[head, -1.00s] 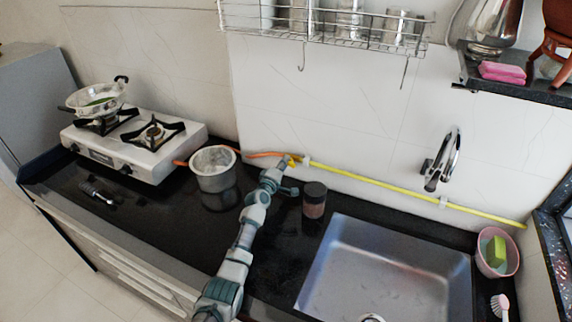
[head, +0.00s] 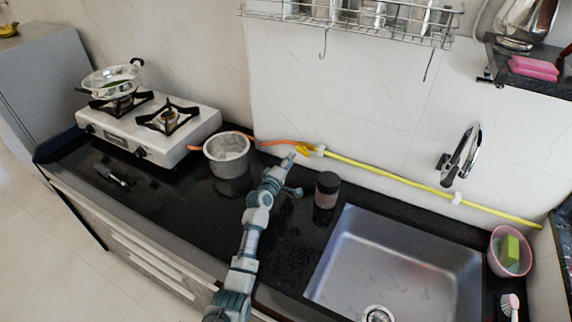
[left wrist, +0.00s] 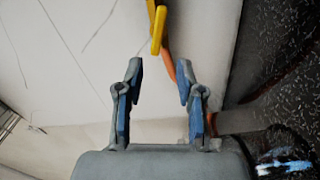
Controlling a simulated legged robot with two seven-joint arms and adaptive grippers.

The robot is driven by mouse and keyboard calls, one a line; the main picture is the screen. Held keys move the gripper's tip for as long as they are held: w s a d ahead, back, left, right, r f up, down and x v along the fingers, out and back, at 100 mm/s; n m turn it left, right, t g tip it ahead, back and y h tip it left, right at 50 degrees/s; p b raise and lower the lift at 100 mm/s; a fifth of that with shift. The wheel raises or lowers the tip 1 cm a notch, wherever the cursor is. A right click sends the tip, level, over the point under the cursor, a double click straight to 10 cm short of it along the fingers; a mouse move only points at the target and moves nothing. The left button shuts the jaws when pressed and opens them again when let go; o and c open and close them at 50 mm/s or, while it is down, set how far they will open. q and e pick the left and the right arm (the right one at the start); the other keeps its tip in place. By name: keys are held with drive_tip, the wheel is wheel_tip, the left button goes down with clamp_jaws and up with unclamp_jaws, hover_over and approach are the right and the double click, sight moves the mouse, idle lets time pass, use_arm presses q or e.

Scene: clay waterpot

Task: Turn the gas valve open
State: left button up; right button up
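The yellow gas valve handle (head: 302,150) is on the pipe along the back wall, where the orange hose meets the yellow pipe. In the left wrist view the yellow handle (left wrist: 158,30) lies beyond my fingertips, roughly in line with the gap between them. My left gripper (left wrist: 160,76) is open and empty, its two fingers apart. In the head view my left gripper (head: 291,163) is just in front of the valve, and its fingers are small there. My right gripper is not in view.
A metal pot (head: 228,160) stands left of my arm, and a dark-lidded jar (head: 326,190) stands close on its right. The gas stove (head: 150,128) is at the left, the sink (head: 395,265) at the right. A wire rack (head: 350,22) hangs above.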

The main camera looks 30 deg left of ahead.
use_arm(q)
drive_tip(key=shift+s, duration=0.9)
